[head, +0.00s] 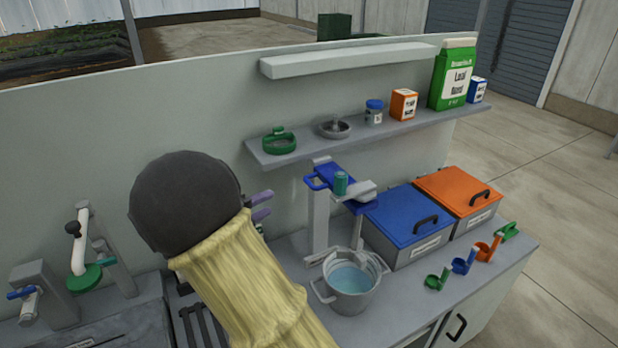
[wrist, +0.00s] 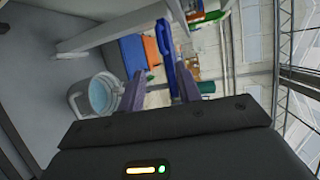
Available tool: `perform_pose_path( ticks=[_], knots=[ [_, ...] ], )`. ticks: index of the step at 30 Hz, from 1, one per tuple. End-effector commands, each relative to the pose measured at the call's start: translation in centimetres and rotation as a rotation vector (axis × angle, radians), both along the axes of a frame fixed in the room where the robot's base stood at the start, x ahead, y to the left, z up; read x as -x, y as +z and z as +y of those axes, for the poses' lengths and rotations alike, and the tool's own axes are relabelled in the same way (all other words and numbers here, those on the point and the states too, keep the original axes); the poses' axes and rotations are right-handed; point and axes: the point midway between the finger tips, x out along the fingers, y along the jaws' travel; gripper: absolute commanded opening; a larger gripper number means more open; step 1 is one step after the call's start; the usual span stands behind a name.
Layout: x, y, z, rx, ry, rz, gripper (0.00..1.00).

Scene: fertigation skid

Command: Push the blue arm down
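The blue arm (head: 352,203) is on a grey stand above the counter, with a loop-shaped handle at its left end facing my gripper. A teal cylinder (head: 341,184) sits at the arm. My gripper (head: 270,205) is to the left of the handle, its purple fingers apart and empty. In the wrist view the blue arm (wrist: 164,42) appears ahead, between the directions of the two open fingertips (wrist: 160,70). I cannot tell the exact gap to it. My dark wrist hides part of the counter in the head view.
A bucket of water (head: 350,281) stands below the blue arm. Blue (head: 402,215) and orange (head: 455,190) lidded boxes are to its right. A shelf (head: 375,135) with several items is behind, above the stand. A white-handled lever (head: 79,250) is at the left.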

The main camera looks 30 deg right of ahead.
Motion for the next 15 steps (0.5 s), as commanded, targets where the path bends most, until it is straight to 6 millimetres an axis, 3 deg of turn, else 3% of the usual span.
perform_pose_path(
  ticks=[9, 15],
  knots=[
    [-0.1, -0.1, -0.2, -0.001, 0.003, 0.003, 0.34],
    [-0.9, -0.3, -2.0, 0.001, 0.001, 0.005, 0.34]
  ],
)
